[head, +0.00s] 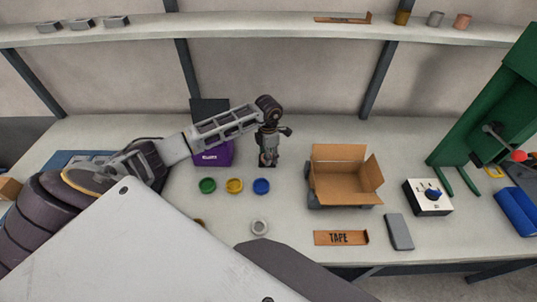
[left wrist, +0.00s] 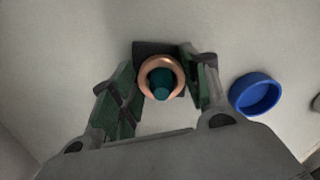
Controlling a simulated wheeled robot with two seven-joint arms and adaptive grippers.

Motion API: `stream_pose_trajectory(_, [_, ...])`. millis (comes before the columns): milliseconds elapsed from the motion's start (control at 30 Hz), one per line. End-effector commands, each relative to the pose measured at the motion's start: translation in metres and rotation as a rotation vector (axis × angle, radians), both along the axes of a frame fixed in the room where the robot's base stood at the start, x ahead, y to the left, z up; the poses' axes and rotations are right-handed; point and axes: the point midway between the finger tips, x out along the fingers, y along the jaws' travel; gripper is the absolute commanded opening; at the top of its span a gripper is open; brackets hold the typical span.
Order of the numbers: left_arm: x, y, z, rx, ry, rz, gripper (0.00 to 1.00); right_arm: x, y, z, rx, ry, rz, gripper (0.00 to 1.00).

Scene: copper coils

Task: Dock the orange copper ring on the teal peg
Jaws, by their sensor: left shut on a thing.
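My left gripper (head: 267,160) points down over the bench behind the row of coloured rings. In the left wrist view its fingers (left wrist: 160,80) are closed on the orange copper ring (left wrist: 147,70), one on each side. The teal peg (left wrist: 161,88) shows through the ring's opening, with its tip toward the camera, so the ring appears around it. A dark square base (left wrist: 146,47) shows behind the ring. I cannot tell how high the ring sits on the peg. In the head view the gripper hides the ring and peg. My right gripper is not in view.
Green (head: 207,185), yellow (head: 234,185) and blue (head: 261,186) rings lie in front of the gripper. A purple box (head: 220,152) stands left, an open cardboard box (head: 343,188) right. A pale ring (head: 260,227) and TAPE strip (head: 341,238) lie nearer the front.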

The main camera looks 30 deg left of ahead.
Motion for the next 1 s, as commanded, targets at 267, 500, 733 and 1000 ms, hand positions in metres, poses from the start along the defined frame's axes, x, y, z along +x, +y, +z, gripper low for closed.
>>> stream_pose_trajectory(267, [0.0,0.0,-0.003,0.0,-0.001,0.0,0.17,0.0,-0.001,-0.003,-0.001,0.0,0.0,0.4])
stream_pose_trajectory(500, [0.0,0.0,-0.003,-0.001,-0.001,0.0,0.55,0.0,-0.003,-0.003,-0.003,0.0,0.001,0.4])
stream_pose_trajectory(733, [0.0,0.0,-0.002,0.0,0.0,0.0,0.55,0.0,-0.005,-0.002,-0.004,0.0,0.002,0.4])
stream_pose_trajectory(1000, [0.0,0.0,0.01,0.001,-0.001,0.0,0.55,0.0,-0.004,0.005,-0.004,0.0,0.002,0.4])
